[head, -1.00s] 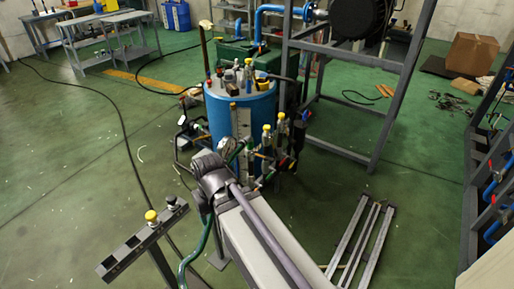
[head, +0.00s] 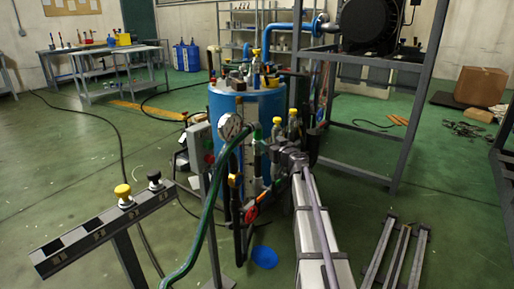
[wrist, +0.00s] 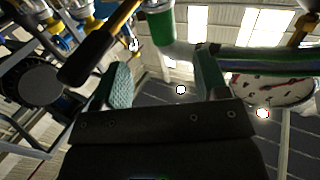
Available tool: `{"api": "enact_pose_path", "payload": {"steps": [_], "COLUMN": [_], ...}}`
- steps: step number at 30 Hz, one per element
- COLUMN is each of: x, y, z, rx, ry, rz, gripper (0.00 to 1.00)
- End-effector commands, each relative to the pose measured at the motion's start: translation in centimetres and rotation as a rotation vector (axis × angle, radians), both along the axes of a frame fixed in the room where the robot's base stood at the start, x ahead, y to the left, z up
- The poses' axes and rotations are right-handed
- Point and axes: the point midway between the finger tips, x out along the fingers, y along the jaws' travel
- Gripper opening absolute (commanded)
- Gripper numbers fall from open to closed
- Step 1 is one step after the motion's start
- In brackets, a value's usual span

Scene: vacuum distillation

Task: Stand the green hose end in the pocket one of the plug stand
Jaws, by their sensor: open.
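The green hose (head: 222,172) rises from the bottom of the head view and bends over near the gauge at the blue tank's front. Its upper end is hard to make out among the fittings. In the wrist view a green sleeve (wrist: 159,26) and a green hose length (wrist: 262,58) lie just beyond my gripper (wrist: 163,75), whose fingers are apart with nothing clearly between them. In the head view my gripper (head: 278,152) is small beside the tank fittings. The plug stand (head: 80,243) is a dark bar at lower left with numbered marks, holding a yellow-topped plug (head: 123,194) and a black-topped plug (head: 154,178).
The blue tank (head: 248,105) carries valves and a round gauge (head: 231,125), crowded close to my gripper. A grey post (head: 213,220) stands between the plug stand and my arm. A steel frame (head: 395,140) stands at right. Open floor lies left of the tank.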

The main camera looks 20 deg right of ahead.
Motion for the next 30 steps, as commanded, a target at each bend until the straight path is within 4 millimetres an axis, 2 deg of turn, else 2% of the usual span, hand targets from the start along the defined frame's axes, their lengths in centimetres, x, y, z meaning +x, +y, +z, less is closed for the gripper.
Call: {"api": "enact_pose_path", "payload": {"steps": [7,14,21,24,29,30], "x": [4.5,5.7,10.0,10.7,10.5,10.5], "y": [0.4,0.6,0.9,1.1,1.1,1.1], "z": [0.1,0.1,0.1,0.1,0.1,0.1], "rx": [0.001,0.001,0.001,0.001,0.001,0.001], "ry": [0.001,0.001,0.002,0.002,0.002,0.002], "rz": [0.004,0.004,0.005,0.004,0.004,0.004], "gripper": [0.67,0.67,0.67,0.67,0.67,0.64]}}
